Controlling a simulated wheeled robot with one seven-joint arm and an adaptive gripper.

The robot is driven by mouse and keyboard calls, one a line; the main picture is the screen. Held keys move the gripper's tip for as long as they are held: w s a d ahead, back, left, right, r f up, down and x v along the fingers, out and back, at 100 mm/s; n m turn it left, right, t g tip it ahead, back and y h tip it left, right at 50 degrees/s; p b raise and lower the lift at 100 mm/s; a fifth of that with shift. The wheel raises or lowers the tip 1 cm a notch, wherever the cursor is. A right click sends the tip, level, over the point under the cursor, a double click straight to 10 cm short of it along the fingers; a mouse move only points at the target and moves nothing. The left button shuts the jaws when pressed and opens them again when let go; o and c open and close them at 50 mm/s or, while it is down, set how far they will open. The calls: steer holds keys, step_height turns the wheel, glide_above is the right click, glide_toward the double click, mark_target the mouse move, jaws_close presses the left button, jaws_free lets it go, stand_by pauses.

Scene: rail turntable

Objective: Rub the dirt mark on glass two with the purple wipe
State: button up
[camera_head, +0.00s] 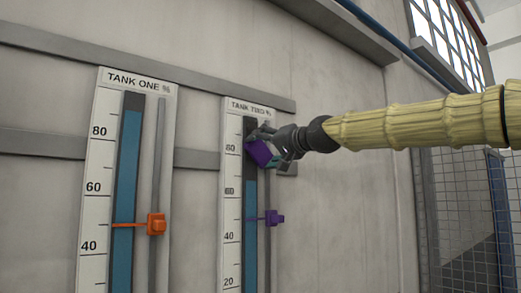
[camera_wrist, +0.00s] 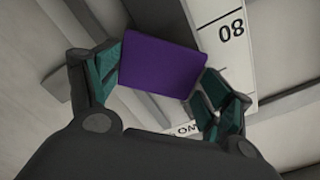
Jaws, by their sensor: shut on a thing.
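The purple wipe (camera_head: 262,153) is held between the fingers of my gripper (camera_head: 275,146), in front of the upper part of the tank two gauge. The wipe (camera_wrist: 161,63) also shows in the wrist view, between the teal finger pads of my gripper (camera_wrist: 158,78). Glass two (camera_head: 250,215) is the tube on the tank two board (camera_head: 232,215), blue in its lower part and dark above. No dirt mark can be made out; my gripper and the wipe cover part of the upper glass. I cannot tell whether the wipe touches the glass.
The tank one board (camera_head: 101,155) stands to the left, with its own glass (camera_head: 123,190) and an orange pointer (camera_head: 156,224). A mesh fence (camera_head: 455,200) stands at the right.

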mark_target(247, 129)
steer(key=shift+s+a+r, duration=0.35)
steer(key=shift+a+r, duration=0.2)
steer(key=shift+r, duration=0.3)
steer(key=shift+s+a+r, duration=0.4)
steer(key=shift+a+r, duration=0.2)
steer(key=shift+r, duration=0.2)
steer(key=shift+s+a+r, duration=0.35)
steer(key=shift+a+r, duration=0.2)
steer(key=shift+r, duration=0.85)
steer(key=shift+w+d, duration=0.6)
steer(key=shift+d, duration=0.25)
steer(key=shift+w+d, duration=0.6)
steer(key=shift+d, duration=0.2)
steer(key=shift+s, duration=0.1)
steer(key=shift+b+v, duration=1.4)
steer(key=shift+v, duration=1.6)
